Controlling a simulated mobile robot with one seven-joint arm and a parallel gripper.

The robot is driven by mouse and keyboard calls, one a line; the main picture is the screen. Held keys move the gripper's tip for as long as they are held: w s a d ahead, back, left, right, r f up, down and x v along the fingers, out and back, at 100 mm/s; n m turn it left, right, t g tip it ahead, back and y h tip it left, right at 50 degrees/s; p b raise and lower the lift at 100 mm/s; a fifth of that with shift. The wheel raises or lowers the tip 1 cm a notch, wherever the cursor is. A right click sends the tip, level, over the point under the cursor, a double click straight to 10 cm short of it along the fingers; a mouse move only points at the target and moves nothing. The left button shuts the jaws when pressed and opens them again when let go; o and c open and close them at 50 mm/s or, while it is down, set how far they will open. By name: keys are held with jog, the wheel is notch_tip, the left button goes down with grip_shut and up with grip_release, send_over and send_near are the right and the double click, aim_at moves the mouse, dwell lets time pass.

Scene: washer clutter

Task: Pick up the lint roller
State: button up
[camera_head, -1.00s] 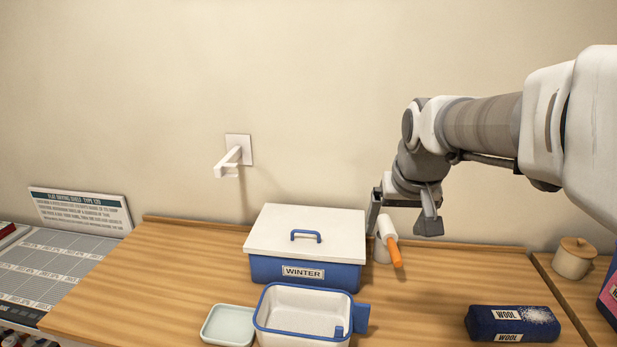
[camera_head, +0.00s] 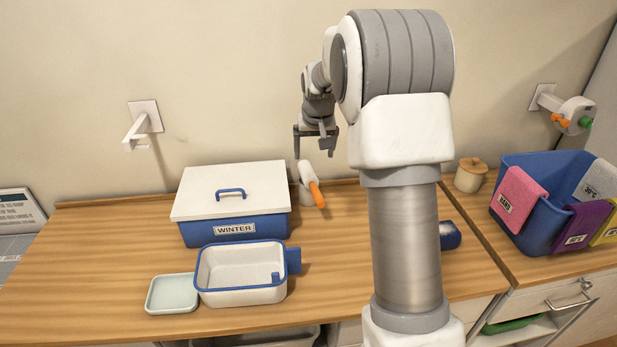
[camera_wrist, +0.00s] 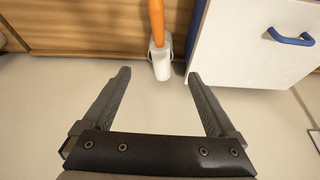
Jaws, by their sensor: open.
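The lint roller has a white head (camera_head: 305,171) and an orange handle (camera_head: 316,194). In the head view it stands tilted on the counter, right of the WINTER box, with a white cup-like piece at its base. My gripper (camera_head: 314,154) is open and empty just above its white head, seemingly not touching it. In the wrist view, the white head (camera_wrist: 161,62) shows at the top middle, in the gap between the tips of my open gripper (camera_wrist: 158,76). The orange handle (camera_wrist: 157,20) runs out of the top edge.
The WINTER box (camera_head: 232,230) with a white lid stands close left of the roller. A white, blue-rimmed tub (camera_head: 240,295) and a pale dish (camera_head: 172,294) sit in front. A blue basket (camera_head: 535,225) with cloths is at right. My arm partly hides a dark blue package (camera_head: 450,236).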

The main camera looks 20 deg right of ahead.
aim_at(311, 178)
jog(key=p+x, duration=0.2)
jog(key=x, duration=1.3)
jog(key=shift+a+f+p, duration=0.1)
jog(key=shift+p, duration=0.2)
grip_shut()
jog(key=shift+r, duration=0.65)
notch_tip(311, 178, up, 3)
jog(key=shift+w+f+b, duration=0.1)
jog(key=shift+b, duration=0.45)
jog(key=s+d+r+b, duration=0.1)
jog(key=d+r, duration=0.6)
jog(key=d, duration=0.4)
jog(key=shift+s+d, duration=0.25)
jog(key=shift+d, duration=0.05)
